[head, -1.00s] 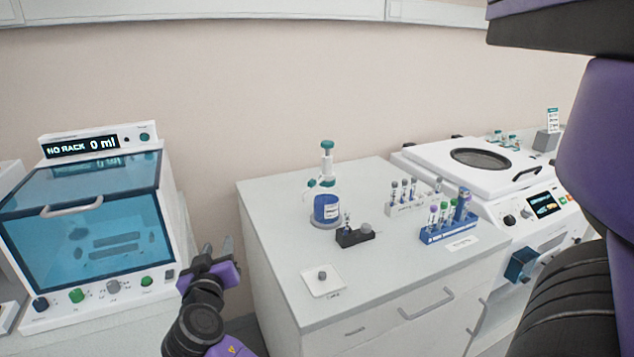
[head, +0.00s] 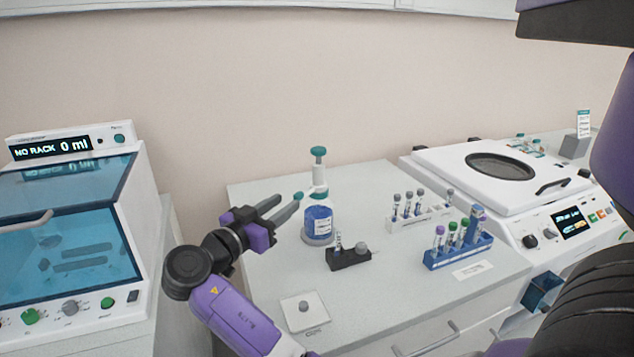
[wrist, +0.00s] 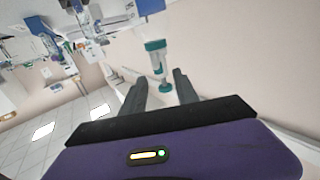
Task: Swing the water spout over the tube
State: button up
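The water dispenser (head: 318,222) stands on the bench, with a blue-filled body, white neck and teal pump top. Its teal spout tip (head: 298,195) points left, away from the tube. The small tube (head: 338,240) stands upright in a black holder (head: 347,260) in front of the dispenser, with a grey cap (head: 361,246) at the holder's right. My gripper (head: 290,202) is open at the dispenser's left, its fingertips close to the spout. In the wrist view the dispenser (wrist: 157,58) shows beyond and between the open fingers (wrist: 160,80). I cannot tell whether they touch the spout.
A white rack (head: 420,218) and a blue rack (head: 458,252) of tubes stand to the right. A white pad (head: 305,318) with a grey cap lies at the bench front. A centrifuge (head: 480,185) is at right, a blue-windowed machine (head: 68,235) at left.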

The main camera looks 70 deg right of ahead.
aim_at(302, 192)
jog(key=p+x, duration=0.1)
jog(key=x, duration=0.6)
jog(key=shift+s+p, duration=0.2)
jog(key=shift+p, duration=0.1)
jog(key=shift+x, duration=0.85)
jog(key=shift+c, duration=0.3)
grip_shut()
jog(key=shift+w, duration=0.1)
